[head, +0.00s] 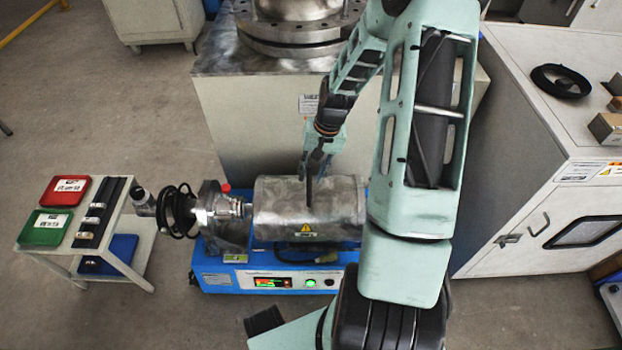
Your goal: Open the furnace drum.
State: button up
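The furnace drum (272,205) is a horizontal silver metal cylinder with a yellow warning label on its front. It lies on the blue furnace base (215,275) in the middle of the head view and looks closed. My gripper (309,195) points down in front of or over the upper middle of the drum, with a dark finger against the drum's surface in the picture. I cannot tell whether it touches the drum. My arm hides the drum's right end and the right part of the base.
A small cart (140,250) with a red tray (66,188), a green tray (46,227) and a blue tray stands at left. A pale block with a metal flange (300,45) stands behind the drum. A white cabinet (540,150) is at right. Floor is clear at front left.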

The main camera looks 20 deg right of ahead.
jog(key=shift+a+f, duration=0.15)
jog(key=shift+f, duration=0.65)
jog(key=shift+c, duration=0.7)
grip_shut()
